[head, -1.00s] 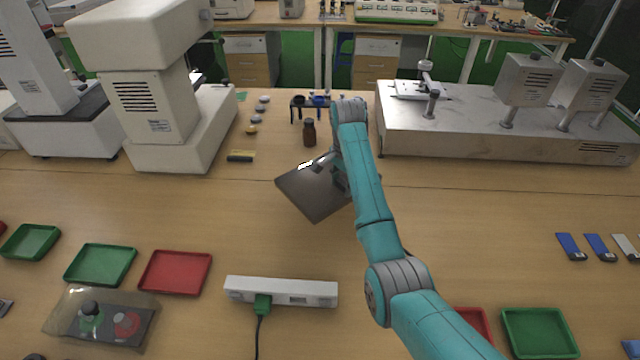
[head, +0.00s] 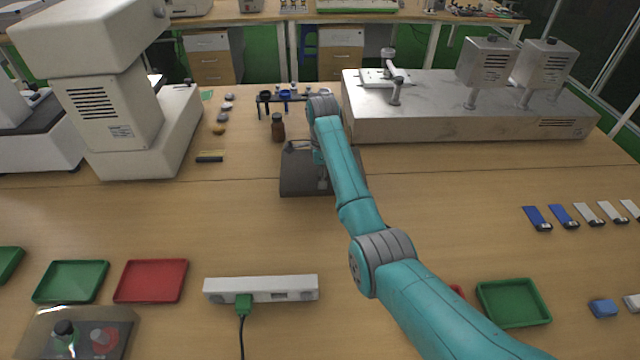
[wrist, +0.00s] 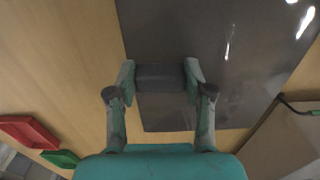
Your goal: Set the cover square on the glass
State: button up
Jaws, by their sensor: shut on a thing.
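A dark grey, glossy flat plate, which looks like the cover (head: 298,182), is at the middle of the near bench, partly behind my arm. It also fills much of the upper wrist view (wrist: 175,30). My gripper (wrist: 160,77) is shut on a dark block (wrist: 160,84) that looks like the cover's handle, one finger on each side. In the head view my gripper (head: 322,176) is mostly hidden by my arm. The plate's edges lie nearly parallel to the bench edges. I cannot make out the glass, nor whether the plate touches anything below.
A brown bottle (head: 278,127) and a small dark rack (head: 283,97) stand just behind the plate. A long metal instrument (head: 460,118) stands back right, a white instrument (head: 125,115) left. A white power strip (head: 262,289) lies in front; bench between is clear.

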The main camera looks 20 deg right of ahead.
jog(key=shift+f, duration=1.85)
jog(key=shift+f, duration=0.1)
jog(key=o, duration=1.3)
